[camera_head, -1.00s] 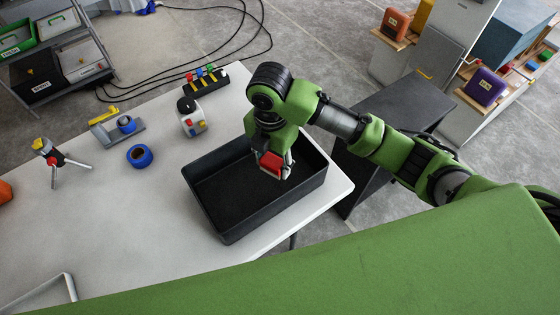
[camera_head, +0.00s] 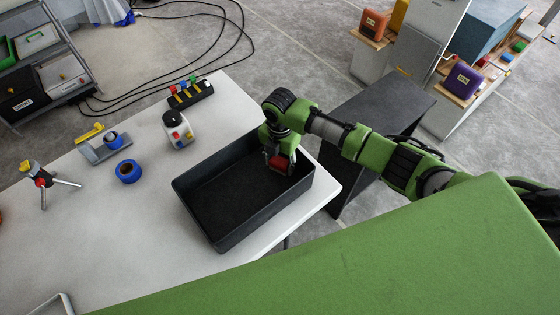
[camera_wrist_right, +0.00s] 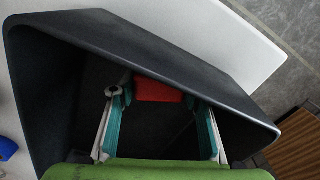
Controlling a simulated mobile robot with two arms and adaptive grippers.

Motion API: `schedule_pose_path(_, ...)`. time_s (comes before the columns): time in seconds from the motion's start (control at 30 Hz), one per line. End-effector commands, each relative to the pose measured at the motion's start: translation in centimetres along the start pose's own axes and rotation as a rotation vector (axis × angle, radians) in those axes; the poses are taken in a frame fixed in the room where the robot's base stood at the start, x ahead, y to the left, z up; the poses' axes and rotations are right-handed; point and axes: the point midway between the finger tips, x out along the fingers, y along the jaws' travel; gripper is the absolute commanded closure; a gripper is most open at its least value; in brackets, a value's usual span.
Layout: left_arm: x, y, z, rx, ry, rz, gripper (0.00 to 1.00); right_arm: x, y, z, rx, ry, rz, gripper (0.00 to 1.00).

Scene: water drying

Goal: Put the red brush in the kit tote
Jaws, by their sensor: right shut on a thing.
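The kit tote (camera_head: 205,233) is a black open box on the white table, and its inside is otherwise bare. My right gripper (camera_head: 280,163) is inside the tote's opening near its right end, pointing down. It is shut on the red brush (camera_head: 278,165), of which only a red block shows. In the right wrist view the red brush (camera_wrist_right: 158,91) sits between the teal fingers of the right gripper (camera_wrist_right: 160,110), with the dark tote wall (camera_wrist_right: 180,62) around them. I cannot tell whether the brush touches the tote floor. My left gripper is not in view.
Left of the tote on the white table (camera_head: 110,230) are a white container (camera_head: 179,130), a blue tape roll (camera_head: 128,171), a grey dispenser (camera_head: 105,148), a small tripod (camera_head: 43,182) and a block with coloured knobs (camera_head: 190,93). A dark stand (camera_head: 375,120) is to the right.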

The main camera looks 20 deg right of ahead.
Motion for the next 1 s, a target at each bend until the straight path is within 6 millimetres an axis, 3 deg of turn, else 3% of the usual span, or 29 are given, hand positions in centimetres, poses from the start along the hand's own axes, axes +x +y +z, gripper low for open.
schedule_pose_path(0.3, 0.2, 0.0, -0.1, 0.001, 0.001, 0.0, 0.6, 0.3, 0.0, 0.0, 0.0, 0.0, 0.0, 0.77)
schedule_pose_path(0.33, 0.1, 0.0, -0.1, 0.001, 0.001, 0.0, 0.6, 0.3, 0.0, 0.0, 0.0, 0.0, 0.0, 0.52)
schedule_pose_path(0.4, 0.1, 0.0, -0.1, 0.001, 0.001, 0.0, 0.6, 0.2, 0.0, 0.0, 0.0, 0.0, 0.0, 0.4)
schedule_pose_path(0.77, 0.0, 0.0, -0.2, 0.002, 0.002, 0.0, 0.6, -0.1, 0.0, 0.0, 0.0, 0.0, 0.0, 0.4)
schedule_pose_path(0.87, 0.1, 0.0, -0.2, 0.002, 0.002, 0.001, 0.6, -0.9, 0.1, 0.1, 0.0, -0.002, 0.001, 0.4)
schedule_pose_path(1.0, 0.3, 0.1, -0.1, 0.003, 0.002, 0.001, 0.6, -3.5, 0.1, 0.1, -0.001, -0.003, 0.004, 0.4)
